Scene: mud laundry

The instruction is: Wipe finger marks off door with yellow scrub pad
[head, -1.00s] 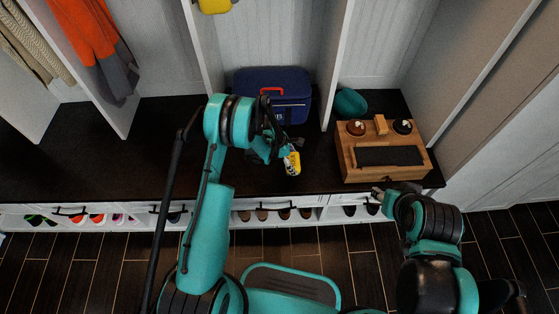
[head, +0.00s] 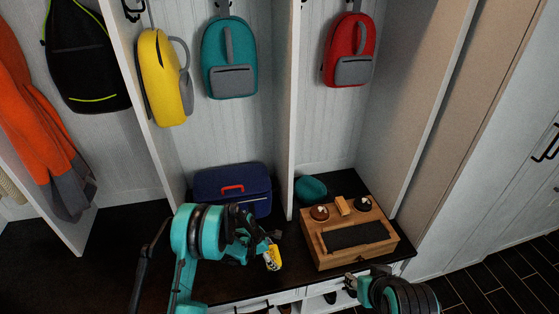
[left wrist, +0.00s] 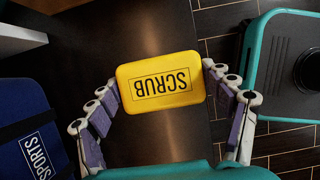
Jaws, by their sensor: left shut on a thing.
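The yellow scrub pad (head: 273,256) is in my left gripper (head: 269,247), above the dark bench top. In the left wrist view, the pad (left wrist: 160,80) sits between both fingers of my left gripper (left wrist: 162,82), with the word SCRUB upside down. A white door-like panel (head: 510,185) with a dark handle (head: 547,145) stands at the right edge of the head view, well apart from the pad. I can make out no finger marks on it. My right gripper (head: 353,282) is near the bench's front edge; its jaws are too small to read.
A wooden box (head: 385,249) and a blue sports bag (head: 233,190) stand on the bench (head: 285,285). Yellow (head: 160,80), teal (head: 228,50) and red (head: 348,45) backpacks hang above. A white divider (head: 292,110) separates the cubbies. Dark floor (head: 490,275) is clear at right.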

